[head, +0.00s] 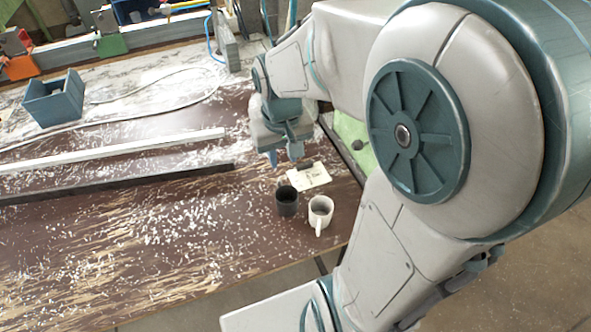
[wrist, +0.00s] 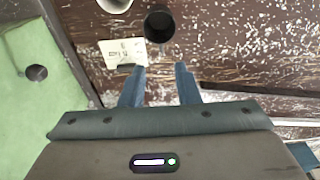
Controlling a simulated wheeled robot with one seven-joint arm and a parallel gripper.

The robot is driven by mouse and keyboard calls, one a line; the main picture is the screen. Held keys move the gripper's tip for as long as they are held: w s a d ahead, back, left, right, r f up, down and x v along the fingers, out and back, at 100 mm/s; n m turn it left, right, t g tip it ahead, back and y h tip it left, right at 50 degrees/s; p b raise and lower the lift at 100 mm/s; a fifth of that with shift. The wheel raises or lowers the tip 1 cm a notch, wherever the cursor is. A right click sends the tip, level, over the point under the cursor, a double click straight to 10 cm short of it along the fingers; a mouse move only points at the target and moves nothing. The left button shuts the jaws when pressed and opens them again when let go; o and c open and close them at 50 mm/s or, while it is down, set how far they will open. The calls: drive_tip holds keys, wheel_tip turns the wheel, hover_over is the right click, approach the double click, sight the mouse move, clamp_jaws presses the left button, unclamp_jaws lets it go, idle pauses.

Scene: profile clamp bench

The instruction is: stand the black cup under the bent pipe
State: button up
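The black cup (head: 287,201) stands upright on the brown bench near its front right edge, left of a white mug. In the wrist view the cup (wrist: 159,25) is at the top middle, its dark open mouth showing. My gripper (head: 285,158) is over the bench, behind the cup in the head view. In the wrist view its two blue fingers (wrist: 160,70) are apart, with nothing between them. The cup is beyond the fingertips, apart from them. I cannot make out a bent pipe for certain in either view.
A white mug (head: 320,212) stands close beside the cup. A pale card (head: 310,176) lies behind them. A white bar (head: 110,150) and a black bar (head: 120,184) lie to the left. A blue box (head: 55,98) stands farther back. White chips litter the bench.

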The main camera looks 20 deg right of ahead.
drive_tip(key=s+r+t, duration=0.2)
drive_tip(key=s+r, duration=0.2)
drive_tip(key=s, duration=0.5)
drive_tip(key=shift+s+a, duration=0.15)
drive_tip(key=shift+s, duration=0.1)
